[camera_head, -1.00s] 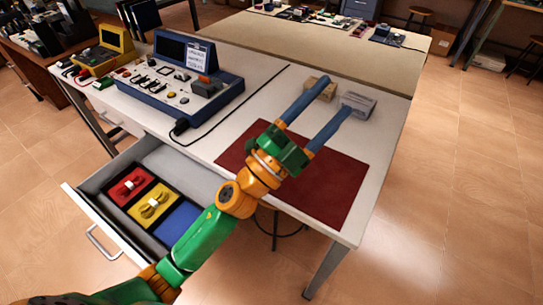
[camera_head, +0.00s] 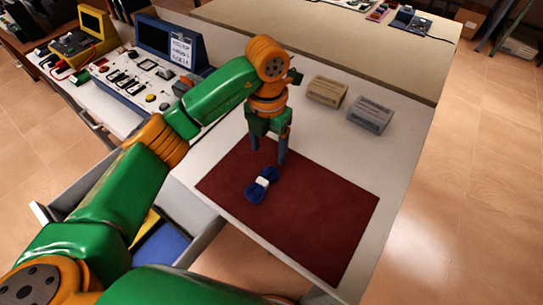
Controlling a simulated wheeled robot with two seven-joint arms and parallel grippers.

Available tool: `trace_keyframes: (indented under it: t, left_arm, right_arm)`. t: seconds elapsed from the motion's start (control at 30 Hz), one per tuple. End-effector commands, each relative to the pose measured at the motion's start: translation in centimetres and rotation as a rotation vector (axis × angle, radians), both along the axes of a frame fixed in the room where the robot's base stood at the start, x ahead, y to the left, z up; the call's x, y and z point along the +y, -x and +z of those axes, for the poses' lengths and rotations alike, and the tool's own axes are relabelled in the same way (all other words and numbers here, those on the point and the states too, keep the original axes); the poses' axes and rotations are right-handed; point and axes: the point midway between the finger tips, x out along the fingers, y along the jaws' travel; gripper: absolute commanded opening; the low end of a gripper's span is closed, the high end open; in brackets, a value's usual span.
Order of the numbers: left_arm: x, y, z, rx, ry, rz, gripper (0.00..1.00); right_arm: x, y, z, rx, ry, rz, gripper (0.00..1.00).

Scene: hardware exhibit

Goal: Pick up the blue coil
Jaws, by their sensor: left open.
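The blue coil (camera_head: 262,185), bound with a white band, lies on the dark red mat (camera_head: 310,215) near its left side. My left gripper (camera_head: 269,157) points down with its fingers apart, just behind the coil in the picture. It looks empty, and its fingertips are close to the coil; I cannot tell whether they touch it. My right gripper is not in view.
Two small boxes, one tan (camera_head: 327,92) and one grey (camera_head: 370,114), stand behind the mat. A blue instrument console (camera_head: 160,65) is at the left. Below it is an open drawer (camera_head: 205,240), mostly hidden by my arm. The mat's right part is clear.

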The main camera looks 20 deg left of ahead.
Motion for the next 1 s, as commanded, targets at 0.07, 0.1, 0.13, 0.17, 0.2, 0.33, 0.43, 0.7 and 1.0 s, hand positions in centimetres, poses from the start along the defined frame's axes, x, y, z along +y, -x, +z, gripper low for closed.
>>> trace_keyframes:
  t: [0.07, 0.1, 0.13, 0.17, 0.2, 0.33, 0.43, 0.7, 1.0]
  left_arm:
    - [0.1, 0.1, -0.6, 0.004, -0.002, 0.001, 0.7]
    - [0.1, 0.2, -1.1, 0.004, -0.002, 0.001, 0.7]
    - [0.0, 0.3, -1.5, 0.006, -0.002, 0.0, 0.7]
    - [0.0, 0.4, -2.0, 0.007, -0.001, -0.001, 0.7]
    - [0.0, 0.6, -2.6, 0.007, -0.001, -0.002, 0.7]
    - [0.0, 1.3, -5.3, 0.007, 0.0, -0.001, 0.7]
    - [0.0, 1.2, -6.7, 0.004, 0.001, -0.001, 0.7]
    - [0.0, 1.1, -7.0, 0.0, 0.001, -0.003, 0.56]
    - [0.0, 1.1, -7.0, 0.001, 0.002, -0.003, 0.0]
  right_arm:
    - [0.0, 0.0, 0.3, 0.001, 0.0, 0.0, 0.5]
    - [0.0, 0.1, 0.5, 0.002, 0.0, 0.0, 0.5]
    - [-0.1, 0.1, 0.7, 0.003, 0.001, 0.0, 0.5]
    - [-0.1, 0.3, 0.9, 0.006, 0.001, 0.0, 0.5]
    - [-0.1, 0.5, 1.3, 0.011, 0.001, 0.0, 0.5]
    - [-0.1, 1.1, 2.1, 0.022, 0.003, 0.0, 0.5]
    - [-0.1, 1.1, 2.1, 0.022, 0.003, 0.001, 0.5]
    - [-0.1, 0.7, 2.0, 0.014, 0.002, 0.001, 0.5]
    - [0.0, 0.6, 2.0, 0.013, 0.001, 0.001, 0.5]
